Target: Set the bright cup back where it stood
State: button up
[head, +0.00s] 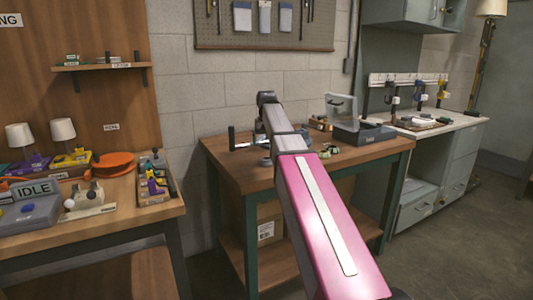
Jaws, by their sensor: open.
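I cannot make out a cup for certain in the head view. My arm, pink and white, reaches from the bottom right up over the middle table (222,153) and bends at a dark joint. Its far end is hidden behind my own arm links, so my gripper does not show clearly. Part of the middle table top is hidden behind the arm too. Two small lamps with white shades (63,130) stand on the left bench (110,222), beside a flat orange round thing (114,164).
A dark upright piece on a metal bar (232,138) is at the middle table's left. A far counter (440,126) holds clamps. Floor is clear at right.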

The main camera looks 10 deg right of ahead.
notch_tip(320, 180, up, 4)
jog(key=shift+f, duration=0.15)
jog(key=shift+o, duration=0.5)
jog(key=shift+r, duration=0.3)
jog(key=n, duration=1.8)
send_over(266, 158)
jog(key=s, duration=0.2)
jog(key=f, duration=0.4)
jog(key=a+f, duration=0.1)
jog(key=f, duration=0.1)
jog(key=shift+s+f, duration=0.1)
jog(key=shift+f, duration=0.1)
jog(key=shift+w+d+f, duration=0.15)
jog(key=shift+f, duration=1.3)
jog(key=shift+w+d+f, duration=0.1)
jog(key=shift+f, duration=1.35)
jog(key=c, duration=1.1)
jog(key=shift+r, duration=0.2)
